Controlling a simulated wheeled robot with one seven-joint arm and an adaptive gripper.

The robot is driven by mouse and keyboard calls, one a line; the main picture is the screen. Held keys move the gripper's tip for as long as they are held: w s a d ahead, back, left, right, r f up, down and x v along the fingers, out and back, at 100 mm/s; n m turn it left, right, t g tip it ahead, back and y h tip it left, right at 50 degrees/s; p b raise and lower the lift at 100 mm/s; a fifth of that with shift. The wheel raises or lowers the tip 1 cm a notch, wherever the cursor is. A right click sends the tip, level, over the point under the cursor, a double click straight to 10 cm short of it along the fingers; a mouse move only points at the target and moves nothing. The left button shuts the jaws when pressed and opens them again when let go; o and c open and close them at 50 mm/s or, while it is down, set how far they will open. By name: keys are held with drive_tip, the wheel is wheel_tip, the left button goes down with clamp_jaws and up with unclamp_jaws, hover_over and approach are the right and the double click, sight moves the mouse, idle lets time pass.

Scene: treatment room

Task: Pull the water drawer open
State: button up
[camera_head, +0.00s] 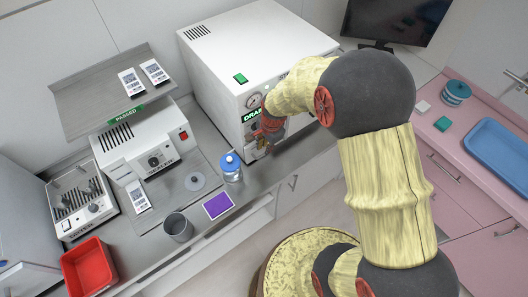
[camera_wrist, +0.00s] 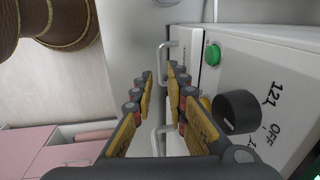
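The white sterilizer-like machine (camera_head: 258,50) stands on the counter, its front partly hidden by my arm. In the wrist view a pale bracket handle (camera_wrist: 161,58) stands out from a white front panel (camera_wrist: 188,46), which I take for the water drawer. The panel looks closed. My gripper (camera_wrist: 161,78) is open, with one finger on each side of the line of the handle. I cannot tell whether either finger touches it. A second handle piece (camera_wrist: 155,142) shows lower between the fingers. In the head view my gripper (camera_head: 262,146) is at the machine's lower front.
A black knob (camera_wrist: 238,110) and a green button (camera_wrist: 212,54) are close beside my fingers. A pink cabinet (camera_head: 470,190) is at right.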

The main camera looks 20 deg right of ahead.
sight(263, 155)
drive_tip(key=f, duration=0.3)
drive_tip(key=w+f, duration=0.1)
drive_tip(key=f, duration=0.1)
drive_tip(key=shift+a, duration=0.15)
drive_tip(key=shift+s, duration=0.15)
clamp_jaws()
idle(0.7)
